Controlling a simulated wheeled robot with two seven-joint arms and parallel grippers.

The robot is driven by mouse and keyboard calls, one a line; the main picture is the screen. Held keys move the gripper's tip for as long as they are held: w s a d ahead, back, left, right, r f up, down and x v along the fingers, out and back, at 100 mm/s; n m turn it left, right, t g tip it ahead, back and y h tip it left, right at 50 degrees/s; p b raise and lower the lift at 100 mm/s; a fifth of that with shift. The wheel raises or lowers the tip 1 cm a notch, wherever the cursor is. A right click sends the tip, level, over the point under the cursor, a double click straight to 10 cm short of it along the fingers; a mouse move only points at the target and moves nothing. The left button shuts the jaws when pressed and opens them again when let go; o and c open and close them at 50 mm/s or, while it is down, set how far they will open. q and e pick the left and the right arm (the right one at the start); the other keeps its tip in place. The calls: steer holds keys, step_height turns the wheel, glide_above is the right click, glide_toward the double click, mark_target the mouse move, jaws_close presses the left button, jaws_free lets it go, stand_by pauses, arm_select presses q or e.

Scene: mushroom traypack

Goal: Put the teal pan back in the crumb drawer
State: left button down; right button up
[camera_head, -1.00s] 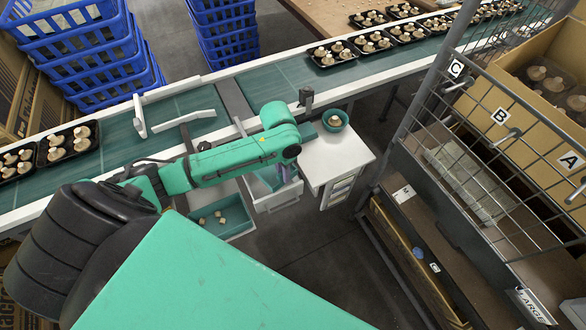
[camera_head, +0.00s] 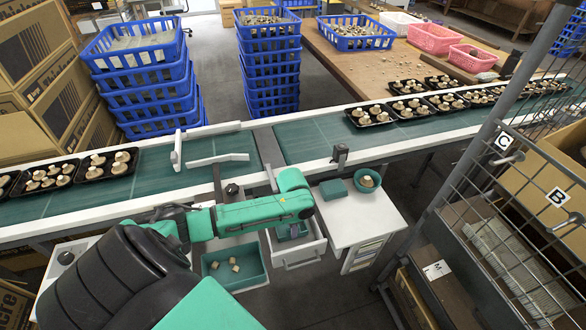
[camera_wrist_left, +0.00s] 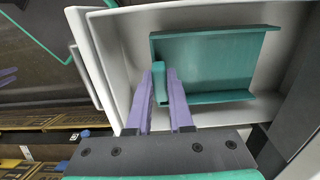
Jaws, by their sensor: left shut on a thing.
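The teal pan (camera_wrist_left: 205,65) shows in the left wrist view, within the walls of the open white drawer (camera_wrist_left: 118,52). In the head view a part of the pan (camera_head: 284,235) shows in the drawer (camera_head: 302,254) under my forearm. My left gripper (camera_wrist_left: 165,85) has its purple fingers shut on the pan's upright teal tab (camera_wrist_left: 160,80). In the head view the gripper (camera_head: 297,229) is mostly hidden by my wrist. I cannot tell whether the pan touches the drawer floor. My right gripper is not in view.
A teal tray (camera_head: 257,282) with several mushroom pieces lies left of the drawer. A white cabinet top (camera_head: 345,222) at right holds a teal bowl (camera_head: 376,188) and teal block (camera_head: 333,189). The conveyor (camera_head: 320,141) runs behind. A wire rack (camera_head: 500,200) stands at right.

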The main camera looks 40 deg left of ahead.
arm_select(q)
steer(key=shift+f, duration=0.5)
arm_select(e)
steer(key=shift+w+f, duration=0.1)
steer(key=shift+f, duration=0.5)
arm_select(q)
steer(key=shift+r, duration=0.1)
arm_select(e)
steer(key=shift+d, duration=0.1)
arm_select(q)
steer(key=shift+f+b, duration=0.45)
steer(key=shift+f, duration=0.2)
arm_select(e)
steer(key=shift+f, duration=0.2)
arm_select(q)
steer(key=c, duration=0.7)
jaws_free()
steer(key=shift+c, duration=0.2)
steer(key=shift+r, duration=0.1)
step_height(320, 180, up, 14)
steer(key=p, duration=0.1)
steer(key=shift+r, duration=0.25)
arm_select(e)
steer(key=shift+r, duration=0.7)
